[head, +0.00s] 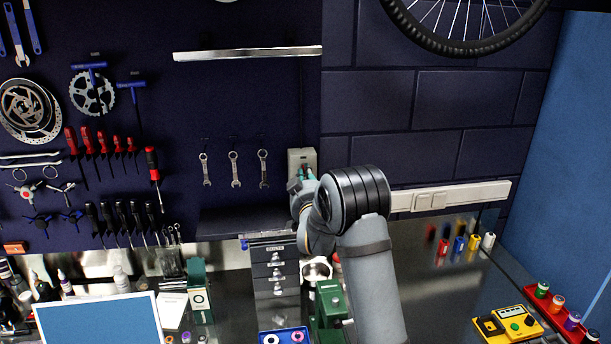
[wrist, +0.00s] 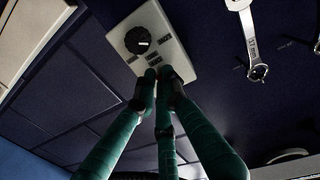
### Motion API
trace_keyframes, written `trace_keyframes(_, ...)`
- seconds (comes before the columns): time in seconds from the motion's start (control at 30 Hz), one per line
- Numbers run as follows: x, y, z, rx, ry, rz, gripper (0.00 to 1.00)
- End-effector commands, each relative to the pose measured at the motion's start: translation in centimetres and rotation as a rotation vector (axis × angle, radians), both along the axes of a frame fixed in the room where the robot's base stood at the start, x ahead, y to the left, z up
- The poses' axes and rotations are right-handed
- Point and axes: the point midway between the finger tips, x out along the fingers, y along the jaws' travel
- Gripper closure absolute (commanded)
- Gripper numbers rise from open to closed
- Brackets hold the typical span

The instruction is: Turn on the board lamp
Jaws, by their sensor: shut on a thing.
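A pale switch box (head: 302,160) is mounted on the dark board at the middle of the head view. In the wrist view the switch box (wrist: 172,43) carries a round black knob (wrist: 138,40) with a white mark and several small dark labels. My gripper (wrist: 158,76) has its green fingers drawn together at the box's near end, beside the knob and apart from it. What lies between the fingertips is hidden. In the head view my gripper (head: 302,178) is mostly hidden behind my arm. A long pale bar (head: 248,53), seemingly the board lamp, hangs above; no clear glow shows.
Several wrenches (head: 234,169) hang left of the box; one wrench (wrist: 250,45) shows close by in the wrist view. A dark shelf (head: 240,220) juts out below them. A white socket strip (head: 450,197) runs along the wall at right. The bench below holds small drawers (head: 274,268).

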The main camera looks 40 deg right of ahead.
Motion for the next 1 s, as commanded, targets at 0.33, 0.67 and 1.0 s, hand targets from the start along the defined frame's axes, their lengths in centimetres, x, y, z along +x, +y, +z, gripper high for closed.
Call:
trace_keyframes(0.33,0.0,0.2,0.1,0.036,0.062,0.003,1.0)
trace_keyframes(0.67,-0.1,0.3,1.9,0.147,0.268,0.003,1.0)
trace_keyframes(1.0,0.0,0.3,1.7,0.236,0.428,0.004,1.0)
